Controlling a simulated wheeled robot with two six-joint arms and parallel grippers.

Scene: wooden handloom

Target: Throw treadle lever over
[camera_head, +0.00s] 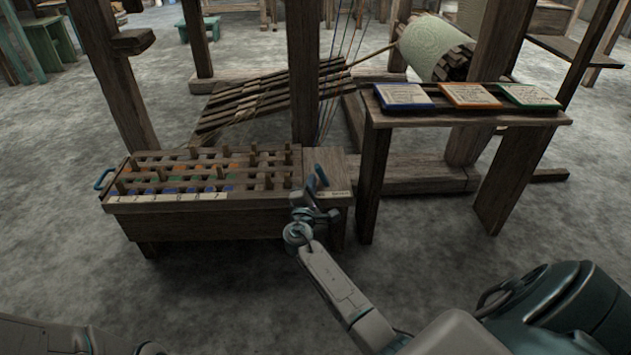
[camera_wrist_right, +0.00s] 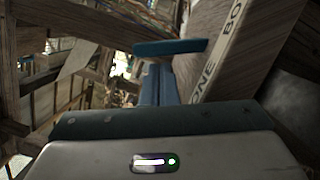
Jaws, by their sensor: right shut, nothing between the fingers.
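The treadle lever with its blue handle (camera_head: 321,176) stands at the right end of the wooden peg box (camera_head: 210,207). In the right wrist view a teal bar (camera_wrist_right: 168,47), which looks like the lever's handle, lies across just beyond my fingertips. My right gripper (camera_head: 311,197) is shut and empty, close to the lever on its near side. Its blue fingers also show in the wrist view (camera_wrist_right: 157,82). I cannot tell whether they touch the handle. Part of the lever is hidden behind the gripper. Only a part of my left arm shows at the lower left; its gripper is out of view.
A pale lettered strip (camera_wrist_right: 223,48) lies beside the lever. Another blue handle (camera_head: 104,179) is at the box's left end. A wooden stand (camera_head: 465,117) on the right holds three coloured-rim tablets. Loom posts (camera_head: 303,75) rise behind the box. Floor in front is clear.

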